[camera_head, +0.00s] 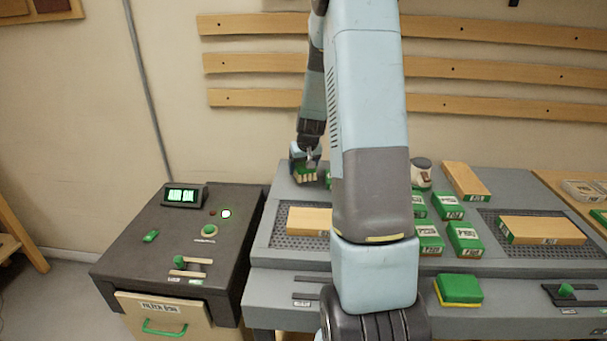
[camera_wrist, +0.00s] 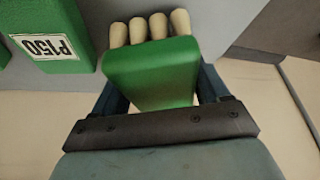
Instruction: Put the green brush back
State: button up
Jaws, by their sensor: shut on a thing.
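The green brush (camera_head: 306,172) has a green block back and a row of pale bristle tufts. In the wrist view the green brush (camera_wrist: 150,72) sits between the two fingers, its tufts pointing away from the palm. My gripper (camera_head: 305,158) is shut on it at the back left corner of the grey bench (camera_head: 285,180). In the wrist view my gripper (camera_wrist: 160,95) shows a finger on each side of the block. I cannot tell whether the tufts touch the bench top.
A green block labelled P150 (camera_wrist: 50,35) lies close beside the brush. Several green blocks (camera_head: 465,238) stand mid-bench, partly behind my arm. A white jar (camera_head: 421,172) stands behind them. Wooden boards lie on perforated plates, one at right (camera_head: 540,230). A dark control cabinet (camera_head: 180,240) stands left.

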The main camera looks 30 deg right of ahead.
jog(key=shift+f, duration=1.45)
jog(key=shift+f, duration=0.1)
jog(key=o, duration=0.9)
jog(key=shift+s+a+f, duration=0.1)
jog(key=shift+s, duration=0.05)
jog(key=shift+o, duration=0.2)
